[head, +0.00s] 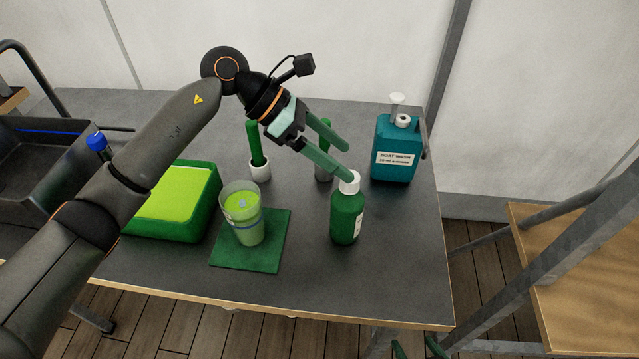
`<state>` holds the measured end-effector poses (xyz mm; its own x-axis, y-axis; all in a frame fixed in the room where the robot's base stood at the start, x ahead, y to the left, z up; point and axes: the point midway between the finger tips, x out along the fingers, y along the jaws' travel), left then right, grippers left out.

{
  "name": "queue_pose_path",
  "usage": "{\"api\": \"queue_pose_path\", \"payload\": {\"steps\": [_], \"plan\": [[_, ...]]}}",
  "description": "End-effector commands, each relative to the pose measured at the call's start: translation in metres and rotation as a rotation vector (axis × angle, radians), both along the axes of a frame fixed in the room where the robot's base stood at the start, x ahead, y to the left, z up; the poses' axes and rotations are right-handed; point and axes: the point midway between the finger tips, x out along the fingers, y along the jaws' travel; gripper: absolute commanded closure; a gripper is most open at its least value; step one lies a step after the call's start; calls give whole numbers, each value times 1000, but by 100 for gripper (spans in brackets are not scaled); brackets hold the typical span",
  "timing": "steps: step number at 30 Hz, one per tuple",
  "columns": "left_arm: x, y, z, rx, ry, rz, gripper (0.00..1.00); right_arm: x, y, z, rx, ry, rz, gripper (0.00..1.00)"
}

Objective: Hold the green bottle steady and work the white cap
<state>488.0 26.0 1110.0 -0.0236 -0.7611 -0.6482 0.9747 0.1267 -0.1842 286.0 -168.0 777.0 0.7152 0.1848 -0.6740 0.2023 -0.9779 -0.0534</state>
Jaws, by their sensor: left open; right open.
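The green bottle (346,219) stands upright on the grey table, with a white label on its side. Its white cap (350,183) is on top. My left gripper (347,161) reaches in from the upper left and is open, with no object between its fingers. One fingertip is right at the cap's upper left edge; I cannot tell whether it touches. My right gripper (417,347) shows only as green fingertips at the bottom edge, below the table's front edge. It is open and well apart from the bottle.
A clear cup (247,230) with green contents stands on a green mat (231,256) left of the bottle. A teal jug (396,165) stands behind right. A green-handled item in a white holder (260,171) and a green tub (205,212) are further left. Table (398,262) right of the bottle is clear.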

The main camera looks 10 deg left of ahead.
Motion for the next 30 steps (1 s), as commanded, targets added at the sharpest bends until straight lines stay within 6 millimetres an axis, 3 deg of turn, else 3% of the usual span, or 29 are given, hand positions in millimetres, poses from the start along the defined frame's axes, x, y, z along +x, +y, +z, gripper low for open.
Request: {"api": "queue_pose_path", "payload": {"steps": [1,3,6,14,30], "plan": [[-8,2,-20,90,-52,-61,5,0,0,0,0,0,0,22],[-12,9,-42,172,-96,-100,5,0,0,0,0,0,0,22],[-15,18,-62,252,-137,-135,5,0,0,0,0,0,0,22],[-17,22,-83,315,-164,-159,5,0,0,0,0,0,0,22],[-17,-12,-137,312,-164,-157,5,0,0,0,0,0,0,22]]}}
